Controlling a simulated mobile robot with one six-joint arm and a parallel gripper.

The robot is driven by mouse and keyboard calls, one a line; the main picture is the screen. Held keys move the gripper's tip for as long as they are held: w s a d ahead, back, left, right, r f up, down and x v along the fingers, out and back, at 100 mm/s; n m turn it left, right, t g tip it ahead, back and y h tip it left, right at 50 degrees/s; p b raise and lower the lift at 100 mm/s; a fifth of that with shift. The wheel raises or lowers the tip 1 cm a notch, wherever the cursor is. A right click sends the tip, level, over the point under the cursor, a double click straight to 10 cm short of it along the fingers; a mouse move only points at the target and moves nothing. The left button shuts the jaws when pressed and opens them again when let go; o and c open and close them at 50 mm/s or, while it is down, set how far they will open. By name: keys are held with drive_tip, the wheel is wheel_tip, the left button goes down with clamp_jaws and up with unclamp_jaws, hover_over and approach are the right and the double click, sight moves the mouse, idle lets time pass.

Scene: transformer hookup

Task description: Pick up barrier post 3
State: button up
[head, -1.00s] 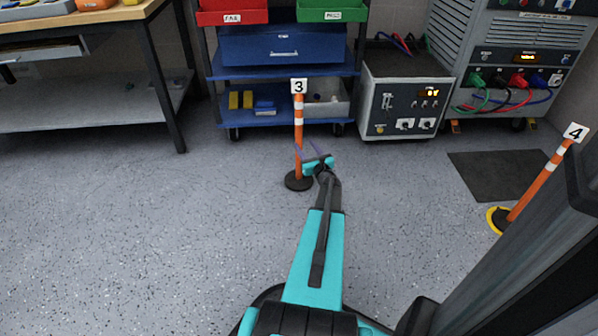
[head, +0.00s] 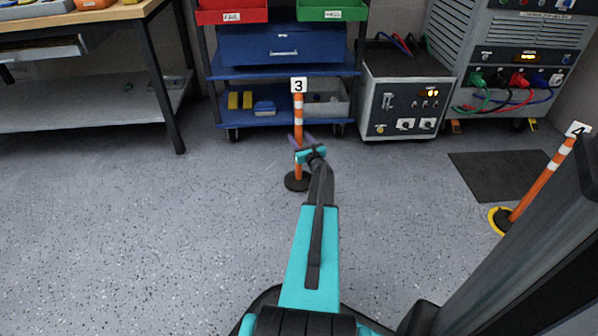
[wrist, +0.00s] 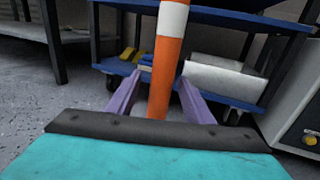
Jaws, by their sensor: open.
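Barrier post 3 (head: 298,115) is an orange post with white bands, a "3" sign on top and a black round base (head: 297,182) on the floor. It stands upright in front of the blue cart. My gripper (head: 298,141) is at the post's mid height in the head view. In the wrist view the post (wrist: 165,75) passes upright between the two purple fingers of my gripper (wrist: 157,92). The fingers are open, with a gap on each side of the post. The wrist view does not show the base or the sign.
The blue cart (head: 283,71) stands close behind the post, with a grey bin (head: 330,103) on its low shelf. A grey power unit (head: 405,95) is to its right. Barrier post 4 (head: 541,181) stands farther right. A workbench (head: 90,97) is at left. The floor between is clear.

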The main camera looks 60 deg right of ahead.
sight(296, 133)
drive_tip(key=shift+w+d, duration=0.1)
drive_tip(key=x, duration=0.1)
drive_tip(key=b+x, duration=0.2)
drive_tip(key=x, duration=0.1)
drive_tip(key=shift+d+f, duration=0.1)
drive_tip(key=shift+f, duration=0.15)
drive_tip(key=shift+w+d+r, duration=0.1)
drive_tip(key=shift+w+d, duration=0.15)
drive_tip(key=shift+w, duration=0.1)
drive_tip(key=shift+c, duration=0.4)
clamp_jaws()
drive_tip(key=shift+r, duration=0.1)
idle(0.9)
